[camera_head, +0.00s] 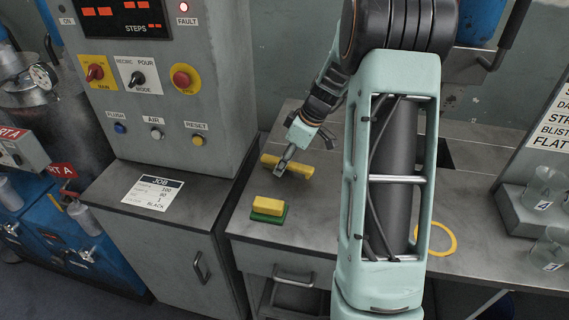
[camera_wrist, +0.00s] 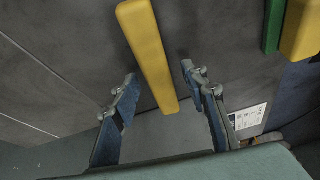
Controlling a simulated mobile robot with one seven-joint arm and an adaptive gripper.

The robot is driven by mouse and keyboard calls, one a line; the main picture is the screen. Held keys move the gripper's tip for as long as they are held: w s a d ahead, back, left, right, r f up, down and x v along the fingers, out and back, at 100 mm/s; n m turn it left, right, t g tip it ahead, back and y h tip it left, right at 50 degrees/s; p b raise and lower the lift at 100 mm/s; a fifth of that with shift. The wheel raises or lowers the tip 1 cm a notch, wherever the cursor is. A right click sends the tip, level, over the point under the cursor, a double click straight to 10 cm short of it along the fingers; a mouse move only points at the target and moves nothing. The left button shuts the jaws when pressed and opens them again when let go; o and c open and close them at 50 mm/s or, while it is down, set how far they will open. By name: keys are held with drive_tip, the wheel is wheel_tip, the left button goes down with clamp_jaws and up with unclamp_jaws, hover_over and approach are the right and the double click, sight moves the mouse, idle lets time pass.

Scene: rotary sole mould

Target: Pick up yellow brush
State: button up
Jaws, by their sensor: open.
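The yellow brush (camera_head: 301,170) is a long yellow bar lying on the grey bench, left of my arm in the head view. My gripper (camera_head: 282,167) is directly at it and covers part of it there. In the wrist view the brush (camera_wrist: 148,52) runs lengthwise between the two open, blue-grey fingers of my gripper (camera_wrist: 159,74), with a visible gap on either side. The fingers do not touch it. I cannot tell how far the fingertips are above the bench. No bristles are visible.
A yellow-and-green block (camera_head: 268,207) lies on the bench nearer the front; it also shows in the wrist view (camera_wrist: 302,28). The grey control cabinet (camera_head: 170,90) stands to the left. A yellow ring (camera_head: 451,240) and clear cups (camera_head: 545,185) are to the right.

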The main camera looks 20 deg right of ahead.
drive_tip(key=shift+f, duration=0.15)
clamp_jaws()
drive_tip(key=shift+w, duration=0.1)
idle(0.3)
drive_tip(key=shift+r, duration=0.75)
drive_tip(key=s+d+r+b, duration=0.2)
drive_tip(key=s+d+r, duration=0.4)
drive_tip(key=s+r, duration=0.5)
drive_tip(key=shift+s+r, duration=0.25)
drive_tip(key=shift+s, duration=0.65)
